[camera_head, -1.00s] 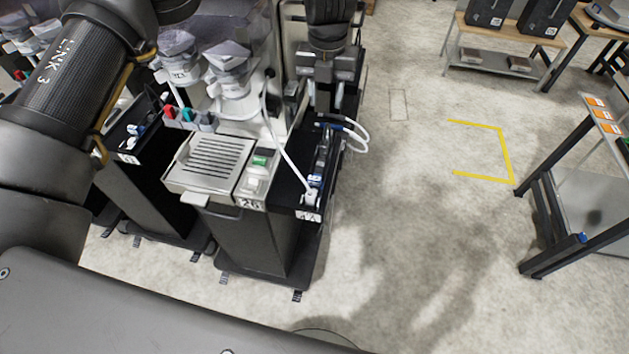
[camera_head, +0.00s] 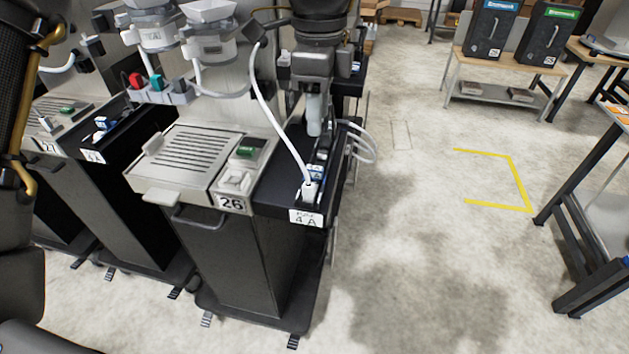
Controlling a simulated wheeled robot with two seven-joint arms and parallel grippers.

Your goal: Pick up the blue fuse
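A small blue-and-white part (camera_head: 316,172), which may be the blue fuse, sits in the black strip on the right side of dispenser 26. A white plug with a cable (camera_head: 311,190) is just in front of it. My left gripper (camera_head: 315,128) points down above the strip's far part, behind the blue-and-white part. Its fingers overlap in view, so their opening is unclear. My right gripper is not in view.
Dispenser 26 has a grated tray (camera_head: 190,150) and a green switch (camera_head: 245,152). The white cable arches beside my gripper. A neighbouring dispenser (camera_head: 60,120) stands at left. A bench with black containers (camera_head: 490,35) is at the back right. The floor right of the dispenser is clear.

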